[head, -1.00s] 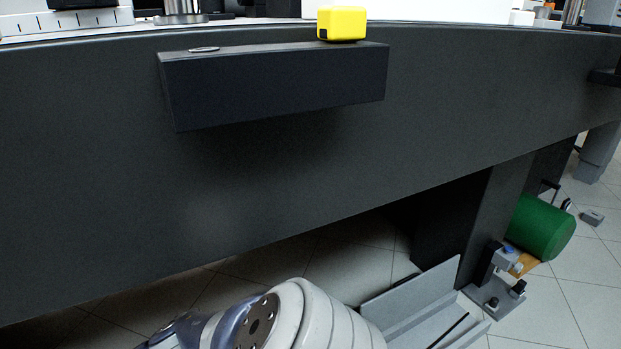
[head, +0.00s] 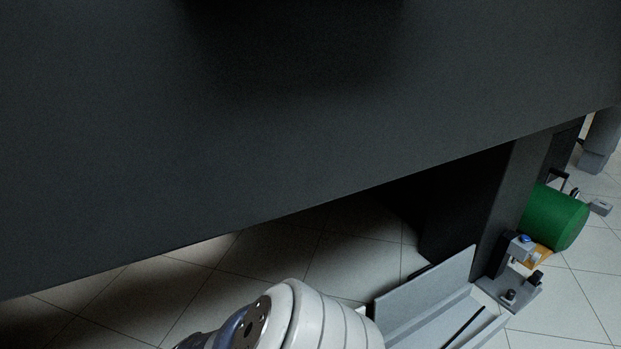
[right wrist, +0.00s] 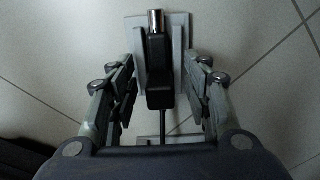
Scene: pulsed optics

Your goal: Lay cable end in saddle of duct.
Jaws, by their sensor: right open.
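In the right wrist view, a black cable end (right wrist: 158,75) with a shiny metal tip lies lengthwise between the two upright walls of a light grey saddle (right wrist: 178,32). A thin dark cable runs from its rear toward my palm. My right gripper (right wrist: 164,75) is open, with one finger on each side of the cable end and saddle walls. Whether the cable end rests fully on the saddle floor is hard to tell. In the head view, part of a long grey duct (head: 424,298) shows on the floor at lower right. My left gripper is not in view.
A large dark table side (head: 300,120) fills the upper head view, with a dark leg (head: 470,205) at right. Beside the leg are a grey bracket with a blue knob (head: 525,240) and a green cylinder (head: 555,215). Tiled floor lies open at far right.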

